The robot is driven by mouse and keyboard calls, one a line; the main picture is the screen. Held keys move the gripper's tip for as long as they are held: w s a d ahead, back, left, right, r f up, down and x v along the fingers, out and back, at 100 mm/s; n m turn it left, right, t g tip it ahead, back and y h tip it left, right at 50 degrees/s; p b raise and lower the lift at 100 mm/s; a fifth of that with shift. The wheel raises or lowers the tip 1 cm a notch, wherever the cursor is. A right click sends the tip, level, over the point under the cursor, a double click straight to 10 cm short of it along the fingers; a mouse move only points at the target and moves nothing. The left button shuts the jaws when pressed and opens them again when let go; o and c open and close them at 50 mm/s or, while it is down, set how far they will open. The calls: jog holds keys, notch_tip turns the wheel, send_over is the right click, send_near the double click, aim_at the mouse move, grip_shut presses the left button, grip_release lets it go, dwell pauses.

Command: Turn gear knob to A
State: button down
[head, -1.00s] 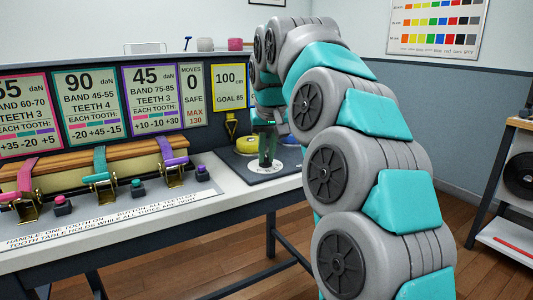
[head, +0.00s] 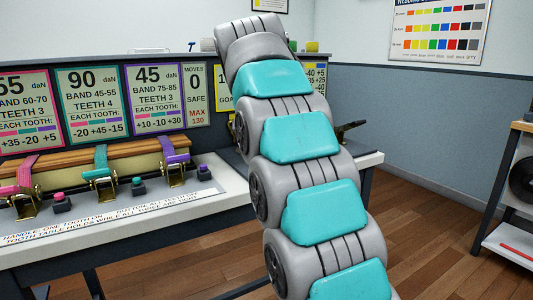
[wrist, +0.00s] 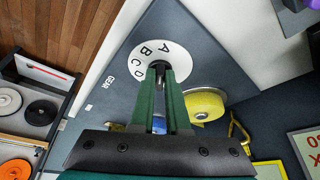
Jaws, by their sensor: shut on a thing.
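The white gear dial (wrist: 178,58) shows in the wrist view at upper middle, with the letters A, B, C and D around its edge. The dark gear knob (wrist: 158,66) stands at its centre, mostly covered by the fingers. My gripper (wrist: 159,74), with two green fingers, is shut on the knob. Which letter the knob points to cannot be told. In the head view my arm hides the gripper, the knob and the dial.
In the head view, a bench (head: 120,228) carries strap ratchets and small buttons at left, under signs (head: 92,103). A shelf (head: 500,245) stands at far right.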

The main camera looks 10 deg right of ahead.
jog(key=shift+m, duration=0.5)
jog(key=c, duration=0.9)
grip_release()
